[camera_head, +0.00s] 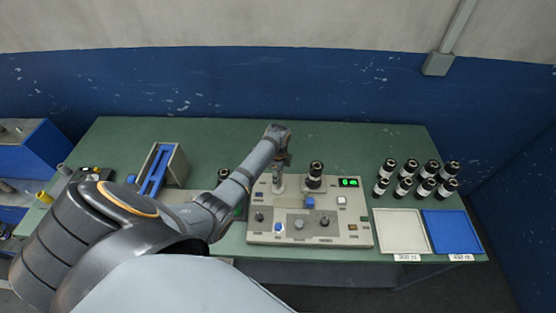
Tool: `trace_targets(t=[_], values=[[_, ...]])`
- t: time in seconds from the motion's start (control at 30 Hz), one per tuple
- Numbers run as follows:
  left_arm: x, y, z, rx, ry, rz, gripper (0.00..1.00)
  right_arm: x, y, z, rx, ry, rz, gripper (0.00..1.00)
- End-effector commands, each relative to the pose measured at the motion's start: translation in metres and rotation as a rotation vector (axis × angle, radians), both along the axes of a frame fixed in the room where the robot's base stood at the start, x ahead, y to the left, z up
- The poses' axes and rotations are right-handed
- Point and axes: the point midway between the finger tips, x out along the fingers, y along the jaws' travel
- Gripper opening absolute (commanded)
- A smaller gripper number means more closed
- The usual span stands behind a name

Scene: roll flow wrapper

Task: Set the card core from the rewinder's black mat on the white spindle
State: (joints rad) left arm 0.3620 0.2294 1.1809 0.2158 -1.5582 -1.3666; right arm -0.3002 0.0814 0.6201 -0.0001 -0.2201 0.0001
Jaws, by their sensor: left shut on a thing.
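My left gripper (282,163) is over the back left of the grey machine panel (350,232), pointing down. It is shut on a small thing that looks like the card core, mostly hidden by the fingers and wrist. A pale upright piece (278,183) shows just below the fingers. I cannot tell whether it is the white spindle or part of the core, or whether the two touch. A black mat does not show clearly. My right gripper is not in view.
Several similar rolls (427,171) stand at right behind a white tray (401,232) and a blue tray (452,231). A blue-railed device (157,170) stands at left.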

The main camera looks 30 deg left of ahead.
Motion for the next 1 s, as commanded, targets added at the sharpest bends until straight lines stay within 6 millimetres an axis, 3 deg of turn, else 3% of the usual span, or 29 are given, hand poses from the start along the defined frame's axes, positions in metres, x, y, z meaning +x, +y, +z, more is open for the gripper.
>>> trace_targets(t=[1.0], values=[[0.000, 0.000, -0.021, 0.000, 0.000, 0.000, 0.10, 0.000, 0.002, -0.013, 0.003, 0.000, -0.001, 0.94]])
